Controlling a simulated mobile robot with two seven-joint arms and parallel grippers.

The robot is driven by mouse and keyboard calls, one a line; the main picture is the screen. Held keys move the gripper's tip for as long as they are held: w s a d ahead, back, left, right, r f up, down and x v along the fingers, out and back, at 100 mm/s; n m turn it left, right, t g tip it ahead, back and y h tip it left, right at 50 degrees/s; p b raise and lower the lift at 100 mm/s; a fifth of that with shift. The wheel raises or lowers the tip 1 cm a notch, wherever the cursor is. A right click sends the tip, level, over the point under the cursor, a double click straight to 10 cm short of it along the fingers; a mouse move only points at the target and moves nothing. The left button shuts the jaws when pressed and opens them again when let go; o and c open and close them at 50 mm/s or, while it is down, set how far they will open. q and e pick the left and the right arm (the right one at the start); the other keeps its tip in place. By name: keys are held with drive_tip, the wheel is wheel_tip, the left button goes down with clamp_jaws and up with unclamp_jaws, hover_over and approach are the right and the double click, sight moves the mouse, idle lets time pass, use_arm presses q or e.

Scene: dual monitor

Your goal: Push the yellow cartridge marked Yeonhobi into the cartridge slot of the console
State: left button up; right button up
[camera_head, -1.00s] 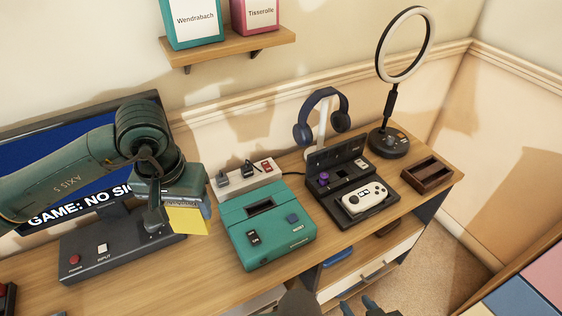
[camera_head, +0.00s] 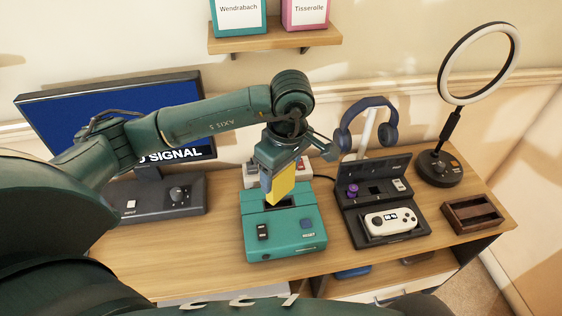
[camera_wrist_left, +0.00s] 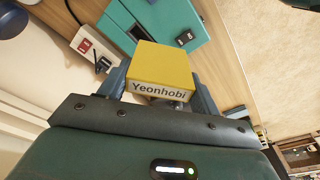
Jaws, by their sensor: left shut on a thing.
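My left gripper (camera_head: 280,172) is shut on the yellow cartridge (camera_head: 280,185) and holds it above the back part of the teal console (camera_head: 285,240). In the left wrist view the cartridge (camera_wrist_left: 162,66) sits between the two fingers and its label reads "Yeonhobi". My right gripper is not in view.
A monitor (camera_head: 60,115) stands at the left behind my arm. A power strip (camera_head: 250,178) lies behind the console. A black case with a white controller (camera_head: 390,222), headphones (camera_head: 368,128), a ring lamp (camera_head: 437,165) and a wooden tray (camera_head: 472,216) stand to the right.

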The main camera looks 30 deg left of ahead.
use_arm(q)
drive_tip(key=n, duration=0.4)
drive_tip(key=w+n, duration=0.1)
drive_tip(key=n, duration=0.1)
drive_tip(key=shift+w+a+f+g+p, duration=0.1)
drive_tip(key=shift+a+f+g+p, duration=0.2)
drive_tip(key=shift+a+g, duration=0.1)
drive_tip(key=w+f+n, duration=0.1)
drive_tip(key=n, duration=0.6)
drive_tip(key=w+a+f+n+h+p, duration=0.1)
drive_tip(key=n, duration=0.7)
drive_tip(key=w+a+f+n+h+p, duration=0.1)
drive_tip(key=n, duration=0.6)
drive_tip(key=shift+w+f+n+g, duration=0.15)
drive_tip(key=shift+f+n+g, duration=0.15)
drive_tip(key=shift+g, duration=0.1)
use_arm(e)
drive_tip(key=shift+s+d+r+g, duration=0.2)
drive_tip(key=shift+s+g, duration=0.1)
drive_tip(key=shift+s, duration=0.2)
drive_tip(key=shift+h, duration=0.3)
